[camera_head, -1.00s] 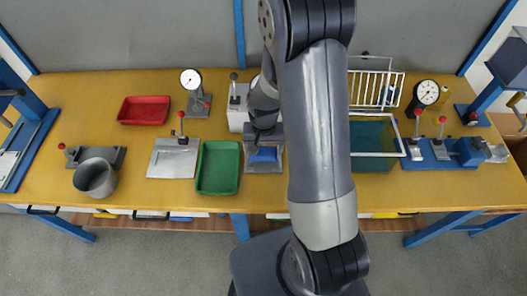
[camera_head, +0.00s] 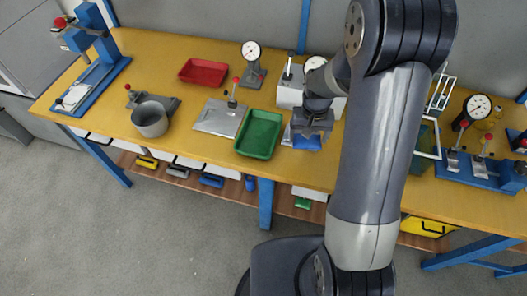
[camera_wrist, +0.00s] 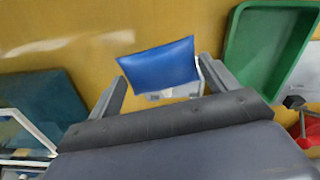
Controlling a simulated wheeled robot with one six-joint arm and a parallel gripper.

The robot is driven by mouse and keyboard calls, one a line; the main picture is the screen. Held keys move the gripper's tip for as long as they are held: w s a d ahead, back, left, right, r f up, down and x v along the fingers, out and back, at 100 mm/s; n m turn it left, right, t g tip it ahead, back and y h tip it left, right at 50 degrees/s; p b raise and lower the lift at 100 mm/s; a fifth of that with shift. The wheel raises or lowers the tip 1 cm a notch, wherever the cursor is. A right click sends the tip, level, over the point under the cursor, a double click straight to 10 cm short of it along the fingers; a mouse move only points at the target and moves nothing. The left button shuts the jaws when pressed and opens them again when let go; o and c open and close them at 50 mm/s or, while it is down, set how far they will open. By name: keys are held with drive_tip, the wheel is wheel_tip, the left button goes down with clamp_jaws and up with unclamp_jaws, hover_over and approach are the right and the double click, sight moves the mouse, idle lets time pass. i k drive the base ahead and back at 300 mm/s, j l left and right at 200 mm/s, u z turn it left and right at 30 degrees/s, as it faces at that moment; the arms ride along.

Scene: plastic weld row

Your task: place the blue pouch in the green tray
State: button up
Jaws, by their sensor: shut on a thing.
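The blue pouch (camera_wrist: 160,66) is held between the two fingers of my gripper (camera_wrist: 165,85) in the wrist view. The pouch (camera_head: 307,142) also shows below my gripper (camera_head: 310,128) in the head view. The green tray (camera_head: 242,147) lies on the yellow table just left of my gripper. In the wrist view the green tray (camera_wrist: 232,50) is at the upper right, apart from the pouch. The tray looks empty.
A flat metal plate fixture (camera_head: 215,120) stands left of the green tray. A teal bin (camera_wrist: 40,105) stands on the other side of my gripper.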

sight(259, 137)
drive_tip(key=k+j+z, duration=0.1)
drive_tip(key=z, duration=0.25)
drive_tip(key=k+j+z, duration=0.1)
drive_tip(key=j+z, duration=0.25)
drive_tip(key=k+j+z, duration=0.1)
drive_tip(key=j, duration=0.25)
drive_tip(key=k+j+z, duration=0.1)
drive_tip(key=j, duration=0.25)
drive_tip(key=k+j+z, duration=0.1)
drive_tip(key=j, duration=0.25)
drive_tip(key=k+j+z, duration=0.1)
drive_tip(key=j, duration=0.25)
drive_tip(key=k+j+z, duration=0.1)
drive_tip(key=k+j, duration=0.15)
drive_tip(key=i+j, duration=0.2)
drive_tip(key=i, duration=0.2)
drive_tip(key=i+j, duration=0.15)
drive_tip(key=i, duration=0.25)
